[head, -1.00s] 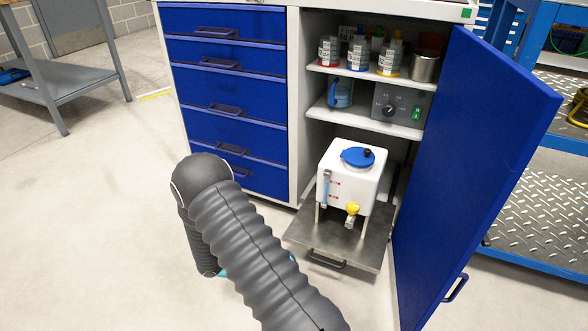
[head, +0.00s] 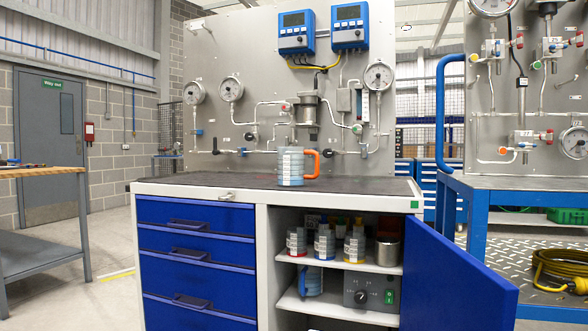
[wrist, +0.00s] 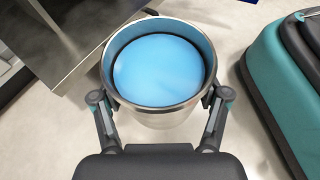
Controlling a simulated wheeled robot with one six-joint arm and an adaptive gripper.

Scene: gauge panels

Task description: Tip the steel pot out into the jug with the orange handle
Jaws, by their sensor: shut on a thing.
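The steel pot (wrist: 155,112) is in the wrist view, with blue liquid (wrist: 158,68) inside below its rim. My gripper (wrist: 158,98) is shut on the pot, one finger on each side. The pot's mouth faces the wrist camera, and its underside is hidden. The jug with the orange handle (head: 290,168) stands upright on the dark bench top in the head view, its handle to the right. It looks clear and bluish with markings; I cannot tell what is in it. My gripper and the held pot are outside the head view.
Behind the jug rises a panel (head: 240,125) of gauges and pipes. The bench top (head: 215,181) around the jug is clear. A teal-and-black body is beside the pot.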

